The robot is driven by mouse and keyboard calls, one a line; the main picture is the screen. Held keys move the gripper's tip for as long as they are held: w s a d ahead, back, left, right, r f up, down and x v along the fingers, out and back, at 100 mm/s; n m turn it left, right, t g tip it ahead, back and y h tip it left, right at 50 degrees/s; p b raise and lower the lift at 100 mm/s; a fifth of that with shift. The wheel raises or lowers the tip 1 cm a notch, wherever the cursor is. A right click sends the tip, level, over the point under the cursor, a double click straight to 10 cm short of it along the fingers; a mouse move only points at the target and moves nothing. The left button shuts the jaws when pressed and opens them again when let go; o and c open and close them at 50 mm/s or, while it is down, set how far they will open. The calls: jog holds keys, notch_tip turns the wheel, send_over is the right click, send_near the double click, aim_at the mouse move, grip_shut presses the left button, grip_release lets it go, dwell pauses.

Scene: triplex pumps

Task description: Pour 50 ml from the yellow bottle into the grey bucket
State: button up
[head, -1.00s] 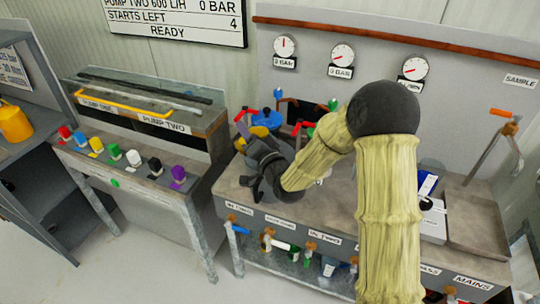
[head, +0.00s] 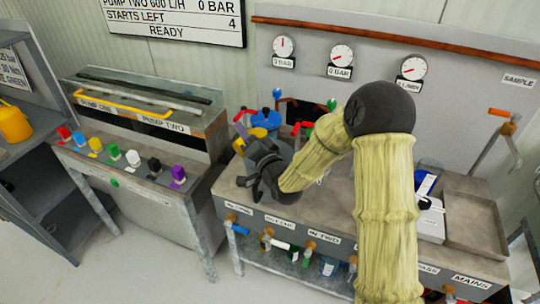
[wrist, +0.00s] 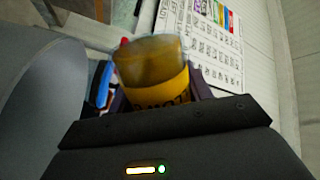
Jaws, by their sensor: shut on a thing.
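My gripper (wrist: 155,105) is shut on the yellow bottle (wrist: 160,90), which shows in the wrist view as a translucent body with amber contents and a yellow band with dark lettering. The bottle looks tilted in that view, but its mouth cannot be made out. In the head view my gripper (head: 250,160) is over the left end of the pump bench and mostly hides the bottle. A large smooth grey curved surface (wrist: 35,90) fills the left of the wrist view, beside the bottle. It may be the grey bucket, but I cannot tell for sure.
The bench (head: 330,205) has labelled valves along its front and gauges (head: 341,55) behind. A blue item (head: 266,118) and coloured handles stand behind my gripper. A white box (head: 431,222) and metal tray (head: 475,225) are at right. A printed sheet (wrist: 205,35) lies beyond the bottle.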

jog(key=shift+w, duration=0.1)
jog(key=shift+r, duration=0.1)
jog(key=shift+d, duration=0.1)
jog(key=shift+m, duration=0.3)
jog(key=shift+p, duration=0.3)
jog(key=shift+r, duration=0.1)
jog(key=shift+s+a, duration=0.2)
jog(key=shift+a, duration=0.05)
